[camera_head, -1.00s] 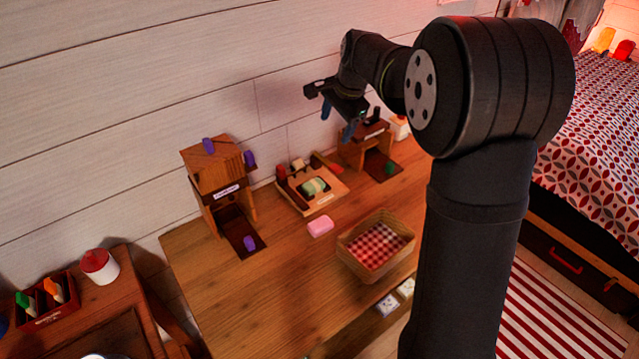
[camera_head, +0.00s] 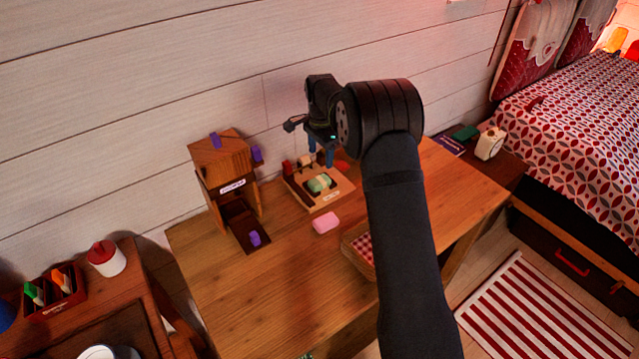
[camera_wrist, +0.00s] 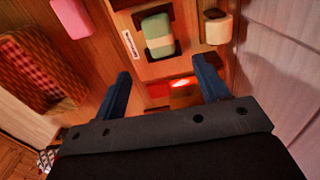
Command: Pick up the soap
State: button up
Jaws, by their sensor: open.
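A pink, soap-like bar (camera_head: 325,222) lies on the bare table in front of the wooden tray. It also shows at the upper left of the wrist view (camera_wrist: 70,17), cut by the frame edge. A green bar with a pale band (camera_head: 319,183) lies in the tray's recess and shows in the wrist view (camera_wrist: 158,35). My gripper (camera_head: 320,152) hangs above the back of the tray, pointing down, its blue fingers apart. In the wrist view the gripper (camera_wrist: 161,67) has nothing between its fingers. The pink bar is off to its left there, apart from it.
The wooden tray (camera_head: 325,203) also holds small items. A wicker basket (camera_head: 355,262) with checked cloth is partly hidden behind my arm. A wooden tower (camera_head: 225,170) with purple pieces stands at left. The table front-left of the pink bar is clear.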

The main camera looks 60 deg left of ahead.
send_over(319, 180)
jog(key=f, duration=0.5)
jog(key=shift+w, duration=0.25)
jog(key=shift+s+f, duration=0.2)
jog(key=shift+f, duration=2.5)
jog(key=c, duration=1.2)
jog(key=shift+r, duration=0.2)
